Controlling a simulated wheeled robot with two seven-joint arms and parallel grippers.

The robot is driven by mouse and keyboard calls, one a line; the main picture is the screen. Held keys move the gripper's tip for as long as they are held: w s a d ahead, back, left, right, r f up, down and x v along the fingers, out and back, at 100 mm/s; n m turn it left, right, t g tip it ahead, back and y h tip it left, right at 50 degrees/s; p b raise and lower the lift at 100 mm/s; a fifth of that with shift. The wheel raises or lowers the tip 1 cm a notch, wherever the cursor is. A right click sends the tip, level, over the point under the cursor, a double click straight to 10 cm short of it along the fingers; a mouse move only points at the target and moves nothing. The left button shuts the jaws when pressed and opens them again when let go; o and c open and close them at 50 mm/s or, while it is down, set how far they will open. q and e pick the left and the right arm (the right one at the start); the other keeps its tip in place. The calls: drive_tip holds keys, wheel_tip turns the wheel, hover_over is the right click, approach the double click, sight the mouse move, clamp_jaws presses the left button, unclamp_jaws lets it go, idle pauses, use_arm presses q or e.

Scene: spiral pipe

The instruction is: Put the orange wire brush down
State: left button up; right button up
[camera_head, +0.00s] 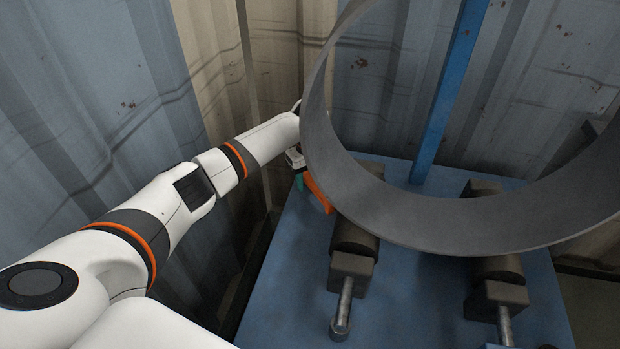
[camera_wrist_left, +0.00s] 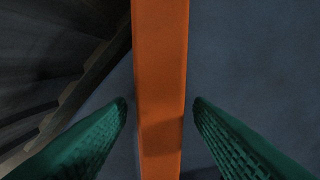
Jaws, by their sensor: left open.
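The orange wire brush (camera_head: 318,194) lies on the blue table (camera_head: 285,290) near its left edge, partly hidden by the pipe ring and my gripper in the head view. In the left wrist view, its orange handle (camera_wrist_left: 160,70) runs from top to bottom between my green fingers. My left gripper (camera_wrist_left: 160,103) is open, with a gap on each side of the handle. In the head view, my left gripper (camera_head: 301,181) is at the brush, beside the ring. The bristles are not visible. My right gripper is not in view.
A large grey pipe ring (camera_head: 400,215) rests on dark rollers (camera_head: 352,240) on the table, close to my left gripper. A blue post (camera_head: 450,90) stands behind. Corrugated walls (camera_head: 90,90) close in at the left and back. The table's front left is clear.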

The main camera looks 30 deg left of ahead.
sight(310, 177)
use_arm(q)
wheel_tip(310, 177, up, 12)
drive_tip(key=p, duration=0.2)
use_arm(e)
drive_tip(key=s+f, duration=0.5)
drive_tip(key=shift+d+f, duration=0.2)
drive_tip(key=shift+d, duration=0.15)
use_arm(q)
drive_tip(key=shift+w+a, duration=0.1)
